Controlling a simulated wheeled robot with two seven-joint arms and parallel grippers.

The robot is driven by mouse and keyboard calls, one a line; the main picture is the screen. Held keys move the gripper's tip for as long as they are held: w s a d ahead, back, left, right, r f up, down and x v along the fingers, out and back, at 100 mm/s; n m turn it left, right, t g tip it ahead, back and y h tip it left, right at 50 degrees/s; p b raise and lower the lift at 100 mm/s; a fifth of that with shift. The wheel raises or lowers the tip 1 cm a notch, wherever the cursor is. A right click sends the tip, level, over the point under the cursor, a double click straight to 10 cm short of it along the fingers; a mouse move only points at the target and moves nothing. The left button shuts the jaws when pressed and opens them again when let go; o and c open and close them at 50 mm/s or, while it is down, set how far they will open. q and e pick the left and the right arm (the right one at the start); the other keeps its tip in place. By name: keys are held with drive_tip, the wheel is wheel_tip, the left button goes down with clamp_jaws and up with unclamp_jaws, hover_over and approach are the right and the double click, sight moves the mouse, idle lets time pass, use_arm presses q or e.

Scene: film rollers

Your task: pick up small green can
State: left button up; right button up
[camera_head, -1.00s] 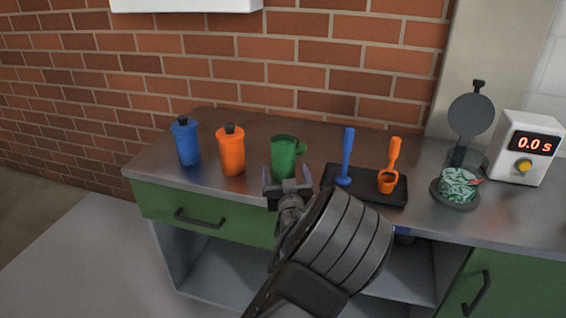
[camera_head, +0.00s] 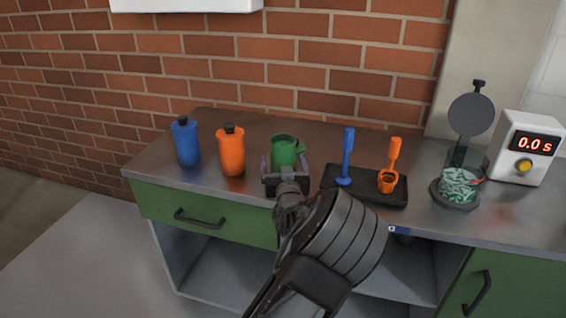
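The small green can (camera_head: 284,150) stands upright on the metal counter, with a handle on its right side. My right gripper (camera_head: 285,168) is at its near side, low over the counter. Its fingers are apart, one at the left and one at the right of the can's lower part. The gripper hides the can's base. I see no clear closing of the fingers on it. My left gripper is out of view.
An orange bottle (camera_head: 231,152) and a blue bottle (camera_head: 186,143) stand to the left. A black tray (camera_head: 365,190) with a blue tool (camera_head: 346,160) and an orange scoop (camera_head: 389,180) is close on the right. A glass container (camera_head: 459,183) and a timer box (camera_head: 524,148) stand farther right.

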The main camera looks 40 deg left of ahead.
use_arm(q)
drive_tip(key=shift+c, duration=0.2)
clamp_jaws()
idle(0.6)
